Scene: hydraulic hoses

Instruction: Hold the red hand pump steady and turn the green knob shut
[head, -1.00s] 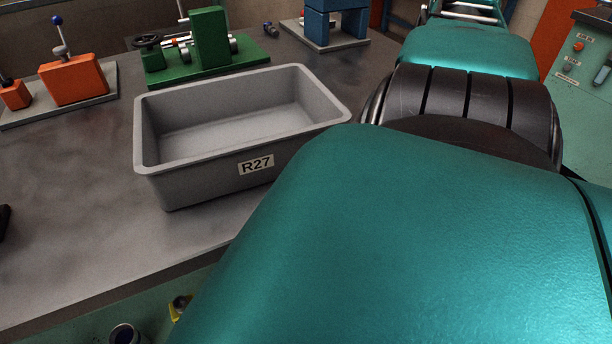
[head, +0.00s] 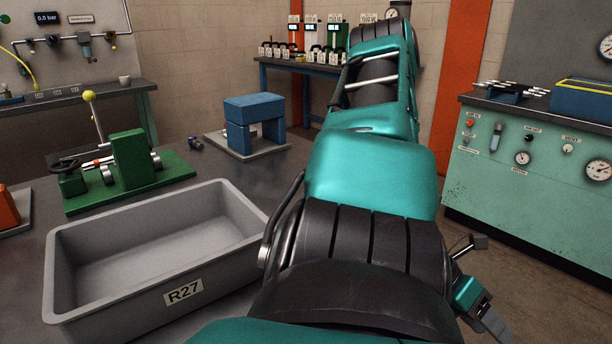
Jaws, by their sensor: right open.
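The orange-red block (head: 8,210) of what looks like the red hand pump is cut off by the left edge of the head view; its lever is out of view. A green pump unit (head: 130,160) stands on a green plate, with a yellow-ball lever and a dark handwheel (head: 66,165) on a small green block. I cannot make out a separate green knob. My right gripper (head: 487,287) is open at the lower right, beyond the bench and far from both units, with nothing visible between its fingers. My left gripper is not in view.
A grey bin (head: 80,294) marked R27 stands on the bench in front of the green unit. A blue block stand (head: 254,112) and a small dark fitting (head: 195,143) are behind it. A green cabinet (head: 540,185) with gauges stands at the right.

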